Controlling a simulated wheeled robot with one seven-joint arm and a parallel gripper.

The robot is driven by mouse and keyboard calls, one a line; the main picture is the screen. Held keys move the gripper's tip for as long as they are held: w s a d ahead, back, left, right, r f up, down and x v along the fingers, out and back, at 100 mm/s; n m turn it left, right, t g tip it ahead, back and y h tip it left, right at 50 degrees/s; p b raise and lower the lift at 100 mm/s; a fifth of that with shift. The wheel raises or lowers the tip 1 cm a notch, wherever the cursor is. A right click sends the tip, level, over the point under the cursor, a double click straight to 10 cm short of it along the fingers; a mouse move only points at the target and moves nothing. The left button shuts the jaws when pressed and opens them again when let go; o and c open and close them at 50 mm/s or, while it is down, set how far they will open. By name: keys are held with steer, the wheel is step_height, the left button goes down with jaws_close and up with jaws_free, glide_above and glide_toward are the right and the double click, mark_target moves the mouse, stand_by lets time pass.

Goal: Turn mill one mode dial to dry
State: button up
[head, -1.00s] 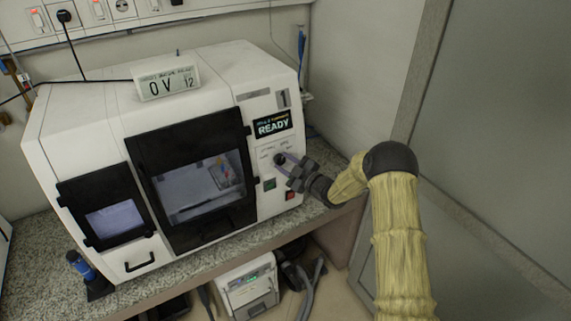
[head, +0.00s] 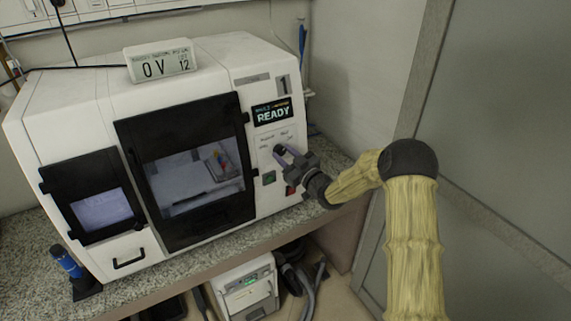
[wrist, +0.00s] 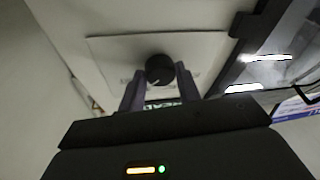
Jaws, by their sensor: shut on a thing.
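Mill one (head: 215,60) is the white machine with a large "1" and a display (head: 272,112) reading READY. Its mode dial is a round black knob (wrist: 158,69) on a pale panel in the wrist view, with a light pointer mark near its lower edge. My gripper (head: 282,152) is at the dial, below the display; in the wrist view its two fingers (wrist: 156,87) are on either side of the knob, shut on it. The dial's labels are too small or upside down to read, so its setting is unclear.
A green button (head: 269,178) and a red switch (head: 292,188) sit just below the dial. A dark-framed window door (head: 185,125) is left of it. A small sign (head: 160,62) stands on top. A grey wall is close on the right.

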steer(key=shift+s+f+m+t+h+b, duration=0.1)
steer(key=shift+m+t+h+b, duration=0.1)
steer(key=shift+m+b, duration=0.45)
steer(key=shift+f+m+t+h+b, duration=0.1)
steer(key=shift+m+t+b, duration=0.1)
steer(key=shift+m+b, duration=0.4)
steer(key=shift+a+m, duration=0.1)
steer(key=shift+m, duration=0.15)
steer(key=o, duration=1)
steer(key=shift+r, duration=0.15)
steer(key=shift+c, duration=0.2)
steer(key=b+v, duration=0.4)
steer(key=v, duration=1.3)
steer(key=shift+s, duration=0.2)
